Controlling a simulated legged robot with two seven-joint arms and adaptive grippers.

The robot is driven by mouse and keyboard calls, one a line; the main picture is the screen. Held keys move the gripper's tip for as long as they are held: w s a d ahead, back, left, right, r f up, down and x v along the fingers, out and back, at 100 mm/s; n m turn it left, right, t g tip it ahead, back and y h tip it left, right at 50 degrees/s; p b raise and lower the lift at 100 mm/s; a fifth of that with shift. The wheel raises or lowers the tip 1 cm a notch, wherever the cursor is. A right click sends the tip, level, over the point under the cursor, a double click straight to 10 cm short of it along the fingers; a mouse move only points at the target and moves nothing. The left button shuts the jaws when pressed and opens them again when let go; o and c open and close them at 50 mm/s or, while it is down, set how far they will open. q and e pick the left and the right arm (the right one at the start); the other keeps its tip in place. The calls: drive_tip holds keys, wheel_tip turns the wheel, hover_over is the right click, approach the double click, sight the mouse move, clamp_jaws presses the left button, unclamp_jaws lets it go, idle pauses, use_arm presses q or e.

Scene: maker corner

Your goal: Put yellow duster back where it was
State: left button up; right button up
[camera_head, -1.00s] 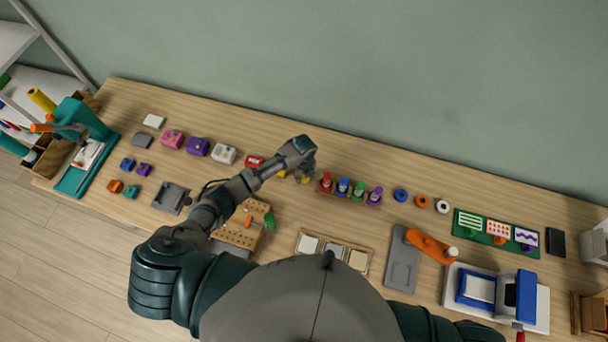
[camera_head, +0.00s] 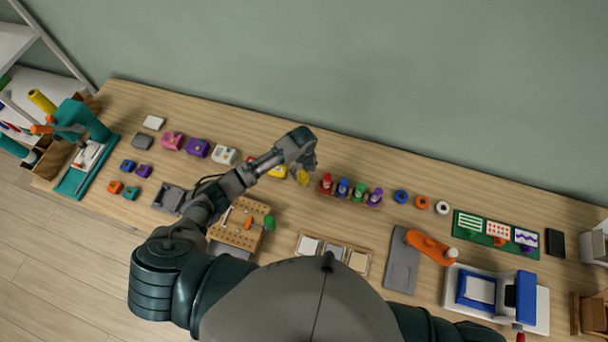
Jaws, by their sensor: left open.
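A small yellow thing (camera_head: 304,179), which looks like the yellow duster, is on the table just left of the row of coloured bottles or stamps. My left gripper (camera_head: 307,168) is open right above and behind it, and partly covers it. I cannot tell whether the fingers touch it. A yellow block (camera_head: 277,172) sits just to its left, partly behind my left forearm. My right gripper is not in view; only part of my right arm shows at the bottom.
A rack of red, blue, green and purple pieces (camera_head: 350,192) stands close right of the gripper. A red block (camera_head: 251,160) is mostly hidden by my arm. A pegboard (camera_head: 238,232) and a three-part tray (camera_head: 335,254) lie in front. The table's back strip is clear.

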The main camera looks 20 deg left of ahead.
sight(304, 173)
use_arm(q)
wheel_tip(304, 173, up, 7)
drive_tip(key=shift+f, duration=0.15)
drive_tip(key=shift+f, duration=0.1)
idle(0.5)
